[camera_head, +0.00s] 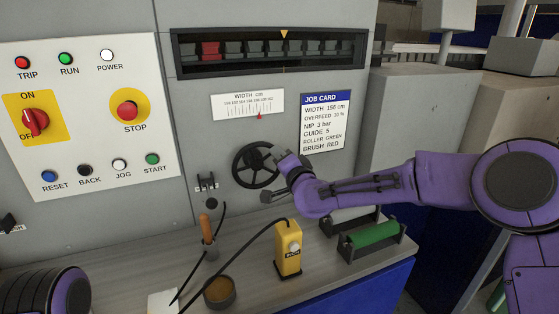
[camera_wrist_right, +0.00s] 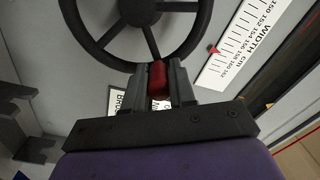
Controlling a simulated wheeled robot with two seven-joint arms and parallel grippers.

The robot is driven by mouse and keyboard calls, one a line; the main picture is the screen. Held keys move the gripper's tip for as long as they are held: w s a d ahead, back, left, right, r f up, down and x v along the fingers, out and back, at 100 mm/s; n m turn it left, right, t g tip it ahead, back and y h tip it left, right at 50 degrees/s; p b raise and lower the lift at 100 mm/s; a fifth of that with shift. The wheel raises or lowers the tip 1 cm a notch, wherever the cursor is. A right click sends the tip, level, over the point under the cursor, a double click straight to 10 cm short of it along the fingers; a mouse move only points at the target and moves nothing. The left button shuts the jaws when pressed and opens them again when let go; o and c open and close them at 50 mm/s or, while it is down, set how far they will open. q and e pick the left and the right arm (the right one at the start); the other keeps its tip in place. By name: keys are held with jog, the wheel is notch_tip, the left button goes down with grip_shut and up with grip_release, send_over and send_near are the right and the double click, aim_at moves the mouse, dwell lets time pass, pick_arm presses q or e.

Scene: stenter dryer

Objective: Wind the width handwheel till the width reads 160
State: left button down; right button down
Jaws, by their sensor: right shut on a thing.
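The black width handwheel (camera_head: 240,180) is on the grey machine front. It also shows in the wrist view (camera_wrist_right: 194,45). My right gripper (camera_head: 280,163) is at the wheel's right rim. In the wrist view my right gripper (camera_wrist_right: 158,90) is shut on the wheel's red knob (camera_wrist_right: 158,77), one jaw on each side. The white width scale (camera_head: 247,104) is above the wheel. Its red pointer (camera_head: 259,116) is right of the scale's middle, roughly near 158; the small figures are hard to read. The pointer also shows in the wrist view (camera_wrist_right: 213,50). My left gripper is out of view.
A control panel (camera_head: 85,120) is at left. On the bench below stand a yellow pendant (camera_head: 288,252), a green roller (camera_head: 373,234) on a stand, a brown pot (camera_head: 219,290) and an orange-handled tool (camera_head: 207,230).

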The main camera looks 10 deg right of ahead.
jog(key=shift+w+d+f+m+b, duration=0.1)
jog(key=shift+d+f+m+b, duration=0.1)
jog(key=shift+f+m+b, duration=0.55)
jog(key=shift+s+d+f+m+b, duration=0.15)
jog(key=shift+m+b, duration=0.35)
jog(key=shift+m, duration=0.55)
jog(key=shift+w+d+f+m+b, duration=0.15)
jog(key=shift+d+f+m+b, duration=0.1)
jog(key=shift+f+m+b, duration=0.5)
jog(key=shift+r+m, duration=0.2)
jog(key=shift+m, duration=0.05)
jog(key=c, duration=0.9)
grip_release()
jog(key=shift+c, duration=0.2)
jog(key=b+v, duration=0.2)
jog(key=v, duration=0.8)
jog(key=shift+s, duration=0.25)
